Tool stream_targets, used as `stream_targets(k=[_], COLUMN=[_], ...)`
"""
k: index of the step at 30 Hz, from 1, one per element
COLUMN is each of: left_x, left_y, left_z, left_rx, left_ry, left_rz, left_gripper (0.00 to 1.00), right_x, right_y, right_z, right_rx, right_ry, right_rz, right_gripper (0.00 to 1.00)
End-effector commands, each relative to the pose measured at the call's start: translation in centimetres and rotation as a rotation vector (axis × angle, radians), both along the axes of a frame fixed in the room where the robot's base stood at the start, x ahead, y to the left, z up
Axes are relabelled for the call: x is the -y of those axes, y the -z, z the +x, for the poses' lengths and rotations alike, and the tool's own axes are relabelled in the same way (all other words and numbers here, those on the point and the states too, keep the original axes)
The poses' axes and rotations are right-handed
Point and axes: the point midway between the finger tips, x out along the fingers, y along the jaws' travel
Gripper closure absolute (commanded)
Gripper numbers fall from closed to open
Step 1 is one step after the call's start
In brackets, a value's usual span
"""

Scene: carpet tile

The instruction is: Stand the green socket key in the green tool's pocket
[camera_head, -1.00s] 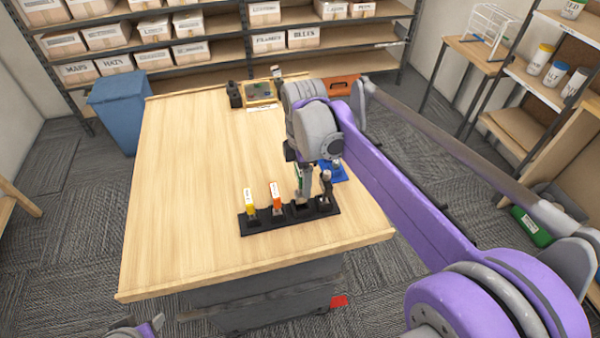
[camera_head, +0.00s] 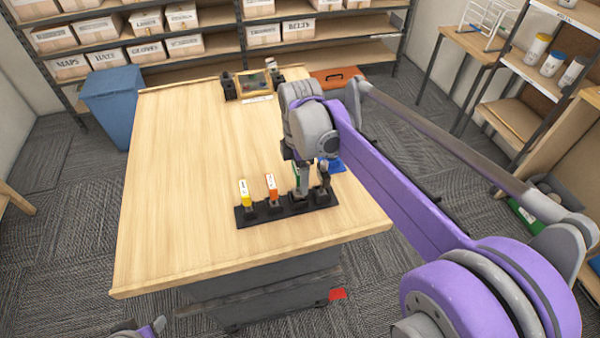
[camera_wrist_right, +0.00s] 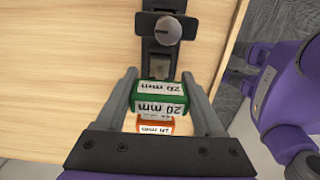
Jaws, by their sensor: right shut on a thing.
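My right gripper (camera_head: 302,188) is over the third pocket from the left of a black rack (camera_head: 252,221) near the table's front edge. In the right wrist view the gripper (camera_wrist_right: 159,84) is shut on the green socket key (camera_wrist_right: 162,95), whose block is labelled 20 mm. In the head view only a sliver of green shows behind the fingers. The key's lower end is hidden, so I cannot tell how deep it sits in the pocket. My left gripper is not in view; only a bit of that arm shows at the bottom edge.
A yellow tool (camera_head: 245,193) and an orange tool (camera_head: 272,188) stand in the rack left of my gripper. A grey-knobbed tool (camera_wrist_right: 168,30) stands in the pocket at the right. The table's left half is clear.

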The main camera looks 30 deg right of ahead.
Motion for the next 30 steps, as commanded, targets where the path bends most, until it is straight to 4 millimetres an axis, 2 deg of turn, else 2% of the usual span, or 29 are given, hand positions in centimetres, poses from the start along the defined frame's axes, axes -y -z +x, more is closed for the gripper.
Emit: stream_targets(k=[15, 27, 28, 30], left_x=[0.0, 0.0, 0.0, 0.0], left_y=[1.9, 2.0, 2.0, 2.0], left_z=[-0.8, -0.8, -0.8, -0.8], left_rx=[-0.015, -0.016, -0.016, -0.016], left_ry=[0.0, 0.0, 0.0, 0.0], left_rz=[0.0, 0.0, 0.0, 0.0], left_gripper=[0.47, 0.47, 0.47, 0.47], right_x=[0.0, 0.0, 0.0, 0.0], right_y=[2.6, 2.7, 2.7, 2.7], right_z=[0.0, 0.0, 0.0, 0.0], right_rx=[0.0, 0.001, 0.001, 0.001], right_ry=[0.0, 0.0, 0.0, 0.0], right_rz=[0.0, 0.0, 0.0, 0.0], right_gripper=[1.0, 1.0, 0.25, 0.12])
